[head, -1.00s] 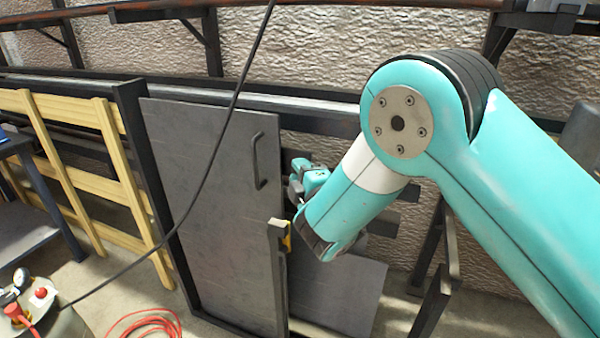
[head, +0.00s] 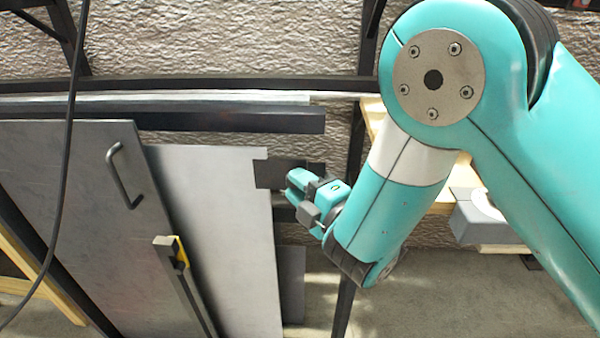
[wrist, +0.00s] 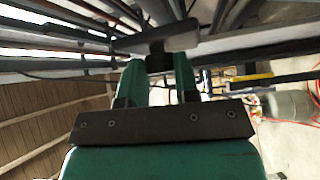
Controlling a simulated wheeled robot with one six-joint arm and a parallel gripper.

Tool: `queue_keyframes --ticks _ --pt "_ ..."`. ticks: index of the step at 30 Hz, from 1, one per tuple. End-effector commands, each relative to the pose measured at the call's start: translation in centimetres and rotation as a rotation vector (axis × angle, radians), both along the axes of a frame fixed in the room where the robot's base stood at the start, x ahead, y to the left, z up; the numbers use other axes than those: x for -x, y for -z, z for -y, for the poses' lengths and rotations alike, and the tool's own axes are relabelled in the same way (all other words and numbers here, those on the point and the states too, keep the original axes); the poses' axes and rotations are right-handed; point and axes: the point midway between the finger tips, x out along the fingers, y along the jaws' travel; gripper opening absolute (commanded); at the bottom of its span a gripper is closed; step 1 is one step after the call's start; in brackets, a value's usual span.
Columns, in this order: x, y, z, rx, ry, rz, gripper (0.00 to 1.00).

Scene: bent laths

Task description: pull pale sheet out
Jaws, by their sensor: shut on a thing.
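The pale sheet (head: 220,215) stands upright in the head view, showing to the right of the dark grey panel (head: 85,215), which overlaps its left part. A dark flat piece (head: 270,174) overlaps the sheet's upper right edge. My gripper (head: 298,188) is at this edge. In the wrist view my gripper's two fingers (wrist: 158,80) are closed about a dark block beneath a dark bar (wrist: 160,40). The exact contact with the sheet is too small to make out.
The dark panel has a bar handle (head: 122,178). A post with a yellow part (head: 178,252) stands before the sheet. Dark rails (head: 230,120) run along the rough wall. A wooden bench with a grey vise-like block (head: 480,218) is at the right. A black cable hangs at the left.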

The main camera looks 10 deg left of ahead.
Motion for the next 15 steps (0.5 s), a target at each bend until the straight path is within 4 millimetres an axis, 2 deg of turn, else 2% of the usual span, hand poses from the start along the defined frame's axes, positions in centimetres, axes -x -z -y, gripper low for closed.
queue_keyframes --ticks 14,15 --pt "0.33 0.19 0.08 0.001 -0.011 -0.005 0.00" --pt "0.34 0.19 0.08 0.001 -0.012 -0.005 0.31"
